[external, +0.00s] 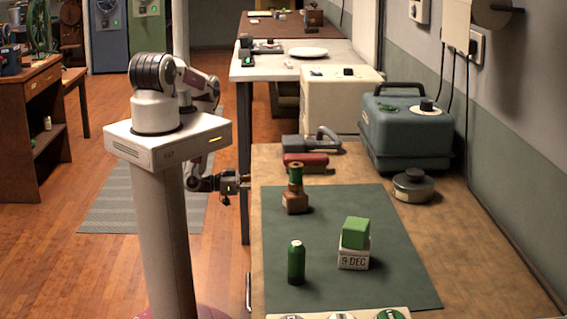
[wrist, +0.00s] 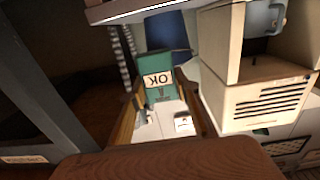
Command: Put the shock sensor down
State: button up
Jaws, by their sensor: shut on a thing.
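My gripper (external: 235,184) is low beside the left edge of the brown worktable (external: 415,255), pointing right. It is shut on the shock sensor, of which only a small tan part (external: 246,180) shows at its tips. The external view is too small to show the sensor's shape or whether it touches the table. In the wrist view a brown wooden surface (wrist: 170,160) fills the bottom centre. I cannot tell whether it belongs to the sensor.
A dark green mat (external: 340,285) lies on the table. On it stand a brown block with a spool-like top (external: 295,195), a green cylinder (external: 296,262) and a green cube (external: 355,232) on a date block. A blue-grey case (external: 405,135) stands behind. Mat space between them is bare.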

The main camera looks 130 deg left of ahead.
jog(key=shift+s+d+f, duration=0.1)
jog(key=shift+d+f, duration=0.65)
jog(key=shift+f, duration=0.05)
jog(key=shift+x, duration=8.5)
jog(key=shift+s+a+f, duration=0.1)
jog(key=shift+a, duration=0.05)
jog(key=shift+w+a, duration=0.25)
jog(key=shift+w, duration=0.1)
jog(key=shift+f, duration=1.75)
jog(key=shift+f, duration=0.1)
jog(key=o, duration=1.1)
